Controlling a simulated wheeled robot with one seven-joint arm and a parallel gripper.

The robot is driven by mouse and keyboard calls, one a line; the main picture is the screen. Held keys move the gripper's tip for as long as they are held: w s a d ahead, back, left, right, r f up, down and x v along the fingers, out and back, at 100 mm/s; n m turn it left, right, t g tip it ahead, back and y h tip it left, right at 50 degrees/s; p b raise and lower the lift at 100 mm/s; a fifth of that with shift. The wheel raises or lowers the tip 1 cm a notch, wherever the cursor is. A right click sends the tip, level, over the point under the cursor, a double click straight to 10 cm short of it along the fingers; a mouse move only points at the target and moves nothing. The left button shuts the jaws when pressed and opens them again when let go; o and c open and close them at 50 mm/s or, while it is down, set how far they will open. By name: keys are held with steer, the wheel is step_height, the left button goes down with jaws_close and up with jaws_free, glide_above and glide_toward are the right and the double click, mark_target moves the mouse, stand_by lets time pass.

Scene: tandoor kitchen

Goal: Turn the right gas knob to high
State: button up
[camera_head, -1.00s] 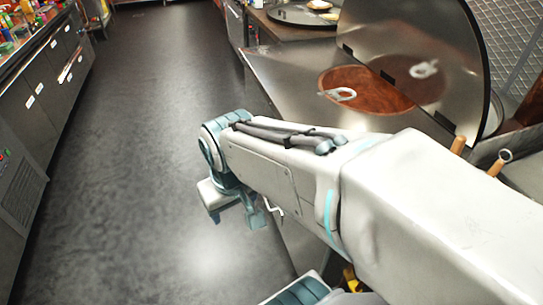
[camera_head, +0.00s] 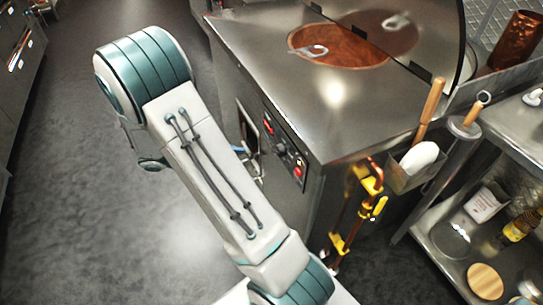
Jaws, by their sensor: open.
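The steel tandoor counter (camera_head: 300,95) stands right of my arm. Its aisle-side front has a dark control panel (camera_head: 283,138) with a red part (camera_head: 268,128) at the far end and a red knob (camera_head: 298,171) at the near, right end. The knobs are small and their settings cannot be read. My arm rises from the bottom, bends at the upper left and covers most of my gripper (camera_head: 247,163). Only bluish and grey tip parts show at the arm's right edge, close to the front below the panel. They seem empty; contact with the counter cannot be told.
Copper pipes with yellow valves (camera_head: 370,183) run down the counter's near side. A holder (camera_head: 412,172) with a wooden-handled tool hangs there. A steel shelf (camera_head: 450,240) with goods is at the right. The dark aisle floor (camera_head: 90,200) is clear.

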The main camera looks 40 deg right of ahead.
mark_target(274, 153)
steer(key=w+d+f+n+t+h+b, duration=0.1)
steer(key=w+f+n+t+h+b, duration=0.1)
steer(key=w+f+n+h, duration=0.45)
steer(key=shift+m+y, duration=0.55)
steer(key=shift+m, duration=0.1)
steer(key=x, duration=0.4)
steer(key=s+f+x, duration=0.1)
steer(key=x, duration=0.4)
steer(key=p+x, duration=0.1)
steer(key=x, duration=0.4)
steer(key=shift+s+f, duration=0.3)
steer(key=shift+f, duration=0.05)
steer(key=c, duration=1)
